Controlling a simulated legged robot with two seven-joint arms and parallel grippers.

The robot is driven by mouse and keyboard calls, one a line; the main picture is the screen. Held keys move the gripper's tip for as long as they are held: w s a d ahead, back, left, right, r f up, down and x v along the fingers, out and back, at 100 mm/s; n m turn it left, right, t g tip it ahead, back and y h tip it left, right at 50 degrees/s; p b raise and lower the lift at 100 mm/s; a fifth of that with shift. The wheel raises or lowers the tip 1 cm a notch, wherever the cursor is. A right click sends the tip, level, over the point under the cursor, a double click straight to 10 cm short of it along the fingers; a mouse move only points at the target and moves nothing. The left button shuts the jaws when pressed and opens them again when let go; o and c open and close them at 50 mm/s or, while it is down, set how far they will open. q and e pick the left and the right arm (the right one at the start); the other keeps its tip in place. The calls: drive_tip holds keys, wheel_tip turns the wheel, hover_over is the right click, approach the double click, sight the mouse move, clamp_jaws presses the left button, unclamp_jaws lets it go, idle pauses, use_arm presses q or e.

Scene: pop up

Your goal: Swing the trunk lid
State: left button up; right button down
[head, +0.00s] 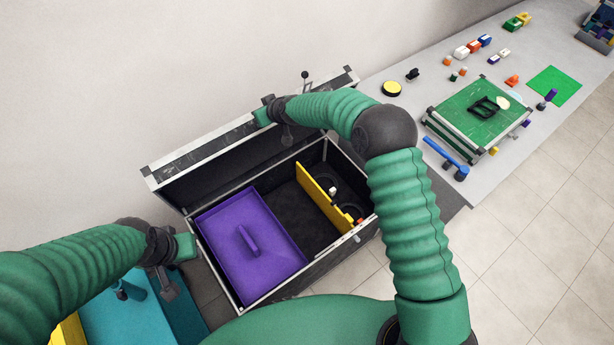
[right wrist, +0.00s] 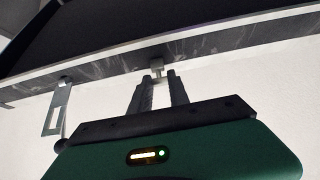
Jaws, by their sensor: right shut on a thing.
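The black trunk (head: 302,276) with silver edging stands by the wall. Its lid (head: 215,150) is raised, leaving the trunk open. In the head view my right gripper (head: 263,117) is at the lid's upper edge, its fingers hidden. In the right wrist view my right gripper (right wrist: 158,78) is shut on a small metal knob (right wrist: 157,65) on the edge of the lid (right wrist: 220,45). A hinged metal latch (right wrist: 62,108) hangs from the same edge. My left gripper (head: 185,247) is beside the trunk's left end, apart from the lid; its fingers cannot be made out.
A purple tray (head: 225,225) with a handle fills the trunk's left part; a yellow divider (head: 322,195) stands at the right. A pale table (head: 420,90) with several small items is on the right. A teal piece (head: 125,315) is at the lower left. Tiled floor is clear in front.

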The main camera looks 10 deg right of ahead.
drive_tip(key=s+f+b, duration=0.1)
drive_tip(key=s+d+b, duration=0.1)
drive_tip(key=s, duration=0.1)
drive_tip(key=s+d+f+b, duration=0.1)
drive_tip(key=s, duration=0.1)
drive_tip(key=shift+s+d+f, duration=0.1)
drive_tip(key=shift+s+f, duration=0.05)
drive_tip(key=shift+f, duration=0.15)
drive_tip(key=s+d+f+b, duration=0.3)
drive_tip(key=s, duration=0.4)
drive_tip(key=shift+s+b, duration=0.25)
drive_tip(key=shift+b, duration=0.15)
drive_tip(key=shift+d, duration=0.1)
